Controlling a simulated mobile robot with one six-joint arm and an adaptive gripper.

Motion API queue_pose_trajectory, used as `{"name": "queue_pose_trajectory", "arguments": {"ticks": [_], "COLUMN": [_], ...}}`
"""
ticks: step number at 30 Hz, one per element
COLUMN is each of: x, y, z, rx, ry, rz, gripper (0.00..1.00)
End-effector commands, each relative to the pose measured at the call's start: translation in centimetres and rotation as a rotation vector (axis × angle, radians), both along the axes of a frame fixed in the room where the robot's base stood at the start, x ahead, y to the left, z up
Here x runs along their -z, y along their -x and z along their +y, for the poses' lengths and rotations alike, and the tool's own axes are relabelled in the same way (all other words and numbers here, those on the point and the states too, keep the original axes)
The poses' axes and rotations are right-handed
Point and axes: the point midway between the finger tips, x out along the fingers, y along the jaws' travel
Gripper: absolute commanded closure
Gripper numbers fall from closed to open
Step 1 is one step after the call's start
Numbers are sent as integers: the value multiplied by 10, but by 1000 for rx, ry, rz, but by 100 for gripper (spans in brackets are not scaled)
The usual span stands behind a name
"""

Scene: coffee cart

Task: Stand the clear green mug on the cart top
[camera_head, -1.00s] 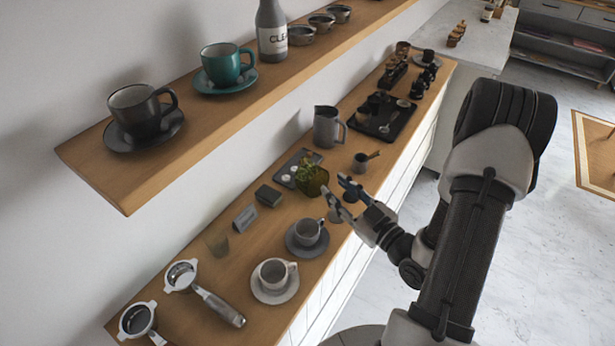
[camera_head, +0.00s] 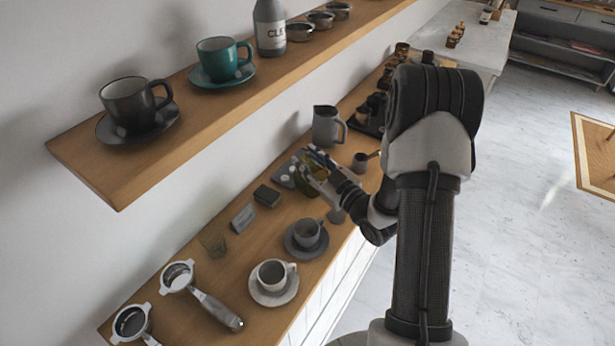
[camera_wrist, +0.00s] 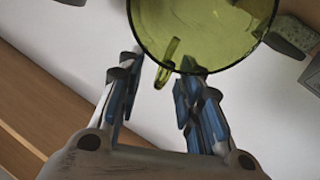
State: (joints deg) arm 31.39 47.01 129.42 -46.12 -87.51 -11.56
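The clear green mug (camera_head: 309,186) is partly hidden behind my gripper (camera_head: 318,168) in the head view, above the middle of the wooden cart top (camera_head: 262,232). In the wrist view the mug (camera_wrist: 195,30) fills the upper middle, cut off by the top edge. Its handle (camera_wrist: 168,62) points toward my gripper (camera_wrist: 158,80) and shows between the two blue-padded fingers. The fingers are apart, with space on the handle's left side; the right finger is close to it. I cannot tell whether they touch it or whether the mug stands upright.
A grey cup on a saucer (camera_head: 306,235), a white cup (camera_head: 272,275), a dark box (camera_head: 267,196), a small sign (camera_head: 243,217) and a clear glass (camera_head: 213,242) stand nearby. A grey pitcher (camera_head: 325,125) is behind. A wall shelf (camera_head: 200,118) overhangs the cart's left side.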

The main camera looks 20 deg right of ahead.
Motion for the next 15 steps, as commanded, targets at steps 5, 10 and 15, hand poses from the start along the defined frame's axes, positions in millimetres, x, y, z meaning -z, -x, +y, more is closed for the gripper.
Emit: {"name": "queue_pose_trajectory", "arguments": {"ticks": [5, 10, 15], "x": [0, 0, 0], "y": [0, 0, 1], "z": [0, 0, 0], "rx": [0, 0, 0], "ry": [0, 0, 0], "rz": [0, 0, 0], "gripper": [69, 80, 92]}}
